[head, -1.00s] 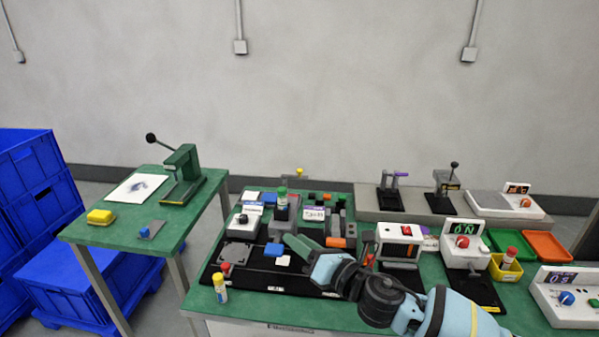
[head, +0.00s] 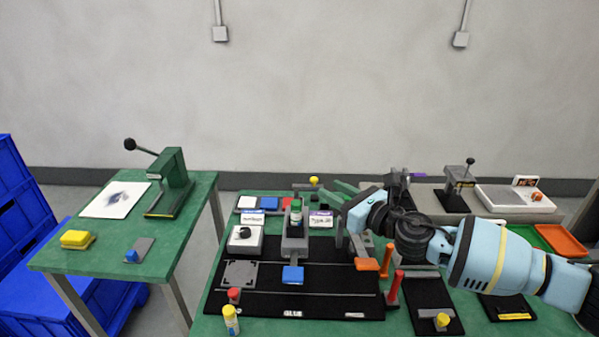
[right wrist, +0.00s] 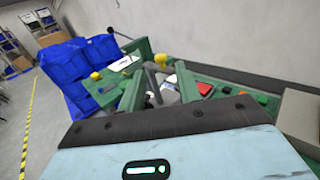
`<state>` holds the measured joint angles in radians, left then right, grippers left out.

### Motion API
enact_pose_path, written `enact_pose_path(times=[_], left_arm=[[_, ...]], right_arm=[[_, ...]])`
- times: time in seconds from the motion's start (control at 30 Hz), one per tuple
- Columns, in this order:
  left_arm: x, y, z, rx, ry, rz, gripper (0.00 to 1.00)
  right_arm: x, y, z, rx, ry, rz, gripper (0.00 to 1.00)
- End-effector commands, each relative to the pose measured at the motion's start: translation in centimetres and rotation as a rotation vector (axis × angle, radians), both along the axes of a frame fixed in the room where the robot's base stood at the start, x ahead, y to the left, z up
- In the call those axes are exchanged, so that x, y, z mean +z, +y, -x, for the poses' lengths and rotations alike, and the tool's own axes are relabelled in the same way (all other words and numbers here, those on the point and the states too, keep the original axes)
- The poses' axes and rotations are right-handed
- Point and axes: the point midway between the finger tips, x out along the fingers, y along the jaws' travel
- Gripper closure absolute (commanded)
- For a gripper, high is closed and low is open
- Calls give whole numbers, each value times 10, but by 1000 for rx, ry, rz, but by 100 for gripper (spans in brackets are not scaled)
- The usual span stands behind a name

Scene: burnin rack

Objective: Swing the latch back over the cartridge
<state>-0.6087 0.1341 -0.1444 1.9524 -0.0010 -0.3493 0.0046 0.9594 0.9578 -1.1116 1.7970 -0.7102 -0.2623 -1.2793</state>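A dark cartridge (head: 296,214) with a green top and white label stands upright in a grey holder (head: 295,245) in the head view. Behind it, a grey bar with a yellow knob (head: 314,181), which looks like the latch, points away from the cartridge. My right gripper (head: 328,189) has green fingers and reaches in from the right, near the knob. In the right wrist view its fingers (right wrist: 162,92) are apart, with a grey post and a yellow knob (right wrist: 149,96) between or just beyond them. I cannot tell whether they touch. My left gripper is not in view.
A white dial box (head: 240,240) stands left of the holder, and a blue block (head: 292,274) is in front. Red posts (head: 393,288) and an orange handle (head: 367,264) stand at the right, below my arm. A green press (head: 170,180) is on the left table.

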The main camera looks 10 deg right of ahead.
Motion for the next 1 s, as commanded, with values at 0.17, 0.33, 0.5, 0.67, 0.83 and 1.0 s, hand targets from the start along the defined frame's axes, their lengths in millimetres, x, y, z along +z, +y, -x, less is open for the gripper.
enact_pose_path(times=[0.17,0.33,0.5,0.67,0.83,1.0], left_arm=[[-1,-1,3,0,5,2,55],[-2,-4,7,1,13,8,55],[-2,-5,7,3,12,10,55],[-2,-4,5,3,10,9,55],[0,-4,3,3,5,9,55],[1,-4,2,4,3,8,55]], right_arm=[[-1,-1,0,-2,2,1,66],[0,3,-7,-2,0,-1,66],[1,15,-27,-1,-1,0,66],[0,26,-48,-1,-1,0,66],[0,34,-62,-1,-1,0,66],[-1,37,-68,-2,1,0,66]])
